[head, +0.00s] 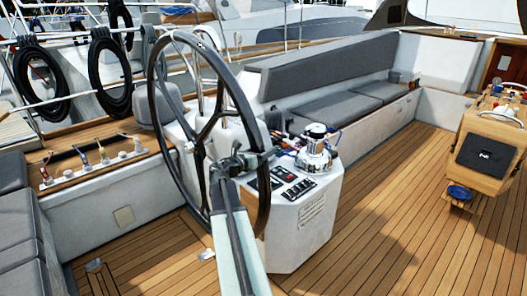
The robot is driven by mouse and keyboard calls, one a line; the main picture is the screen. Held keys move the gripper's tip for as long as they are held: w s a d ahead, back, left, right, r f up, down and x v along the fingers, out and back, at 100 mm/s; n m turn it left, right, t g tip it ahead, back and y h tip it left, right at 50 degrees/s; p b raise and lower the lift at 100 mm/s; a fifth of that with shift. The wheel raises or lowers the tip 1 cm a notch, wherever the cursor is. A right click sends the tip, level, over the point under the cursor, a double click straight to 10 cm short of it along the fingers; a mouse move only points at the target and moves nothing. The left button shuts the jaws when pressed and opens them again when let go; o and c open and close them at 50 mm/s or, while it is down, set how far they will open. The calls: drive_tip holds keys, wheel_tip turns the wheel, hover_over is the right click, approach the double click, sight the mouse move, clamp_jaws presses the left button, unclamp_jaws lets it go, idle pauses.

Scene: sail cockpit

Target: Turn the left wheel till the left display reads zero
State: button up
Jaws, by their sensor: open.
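A large steering wheel (153,100) with a dark rim and dark spokes stands upright at the left centre of the head view, in front of a white console (305,232). It is the only wheel in view. My arm rises from the bottom of the picture, and my gripper (266,157) is open at the right side of the wheel's rim. I cannot tell whether the jaws are around the rim or only in front of it. Small dark panels (297,190) lie on the console top to the right of the gripper. No reading is legible on them.
A chrome winch (315,148) stands on the console behind the panels. A grey cushioned bench (325,107) runs along the back. A wooden table (483,155) stands at the right. The teak deck (390,220) between console and table is clear.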

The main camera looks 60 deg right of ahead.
drive_tip(key=a, duration=0.7)
drive_tip(key=shift+w+a+r, duration=0.15)
drive_tip(key=shift+w+r, duration=0.1)
drive_tip(key=shift+r, duration=0.05)
